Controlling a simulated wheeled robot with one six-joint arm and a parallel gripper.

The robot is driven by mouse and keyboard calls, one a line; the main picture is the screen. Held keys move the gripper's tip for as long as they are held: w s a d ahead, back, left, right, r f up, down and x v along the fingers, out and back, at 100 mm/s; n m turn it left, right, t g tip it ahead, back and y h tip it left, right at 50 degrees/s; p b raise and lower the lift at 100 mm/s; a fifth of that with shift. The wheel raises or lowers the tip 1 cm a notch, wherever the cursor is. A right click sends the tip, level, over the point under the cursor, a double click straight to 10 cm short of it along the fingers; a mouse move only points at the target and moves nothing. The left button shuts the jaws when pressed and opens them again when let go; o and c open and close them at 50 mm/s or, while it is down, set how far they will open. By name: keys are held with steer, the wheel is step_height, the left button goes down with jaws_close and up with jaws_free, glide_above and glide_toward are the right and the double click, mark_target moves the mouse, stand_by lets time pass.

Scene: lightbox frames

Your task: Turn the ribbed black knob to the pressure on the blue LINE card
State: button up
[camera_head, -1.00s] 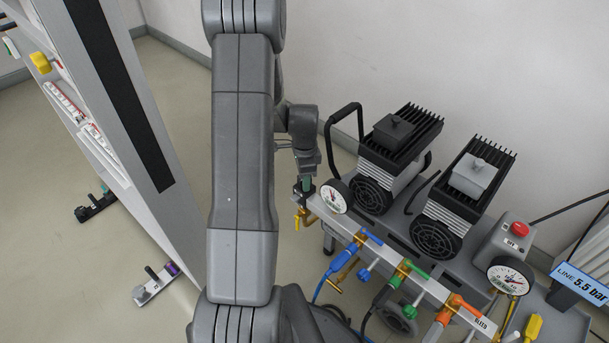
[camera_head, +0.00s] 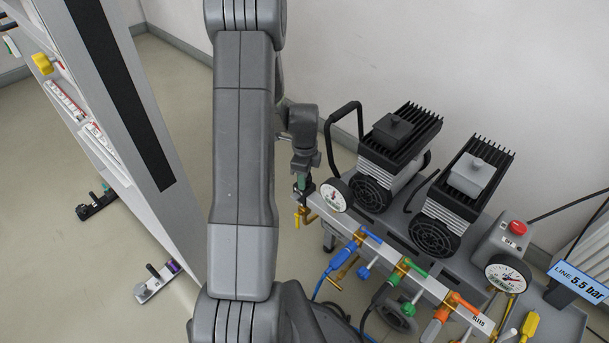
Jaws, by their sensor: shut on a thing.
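The blue LINE card (camera_head: 580,283) at the right edge reads "LINE 5.5 bar". My gripper (camera_head: 302,184) points down at the left end of the pale manifold, its green-tipped fingers shut on the black knob (camera_head: 307,190). The fingers and wrist hide most of the knob, so its ribs do not show clearly. Just right of it is a round white gauge (camera_head: 335,195), whose needle and numbers are too small to read. Brass fittings (camera_head: 302,213) with a yellow part hang below the knob.
Two black-finned compressor heads (camera_head: 400,140) stand behind the manifold. Blue, green and orange valves (camera_head: 410,267) line its front. A second gauge (camera_head: 508,274) and a red button (camera_head: 517,228) sit at right.

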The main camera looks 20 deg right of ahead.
steer(key=o, duration=1)
steer(key=shift+c, duration=0.2)
step_height(320, 180, up, 14)
steer(key=p, duration=0.3)
steer(key=shift+p, duration=0.3)
steer(key=shift+f, duration=0.1)
step_height(320, 180, down, 14)
steer(key=b, duration=0.3)
steer(key=shift+b, duration=0.35)
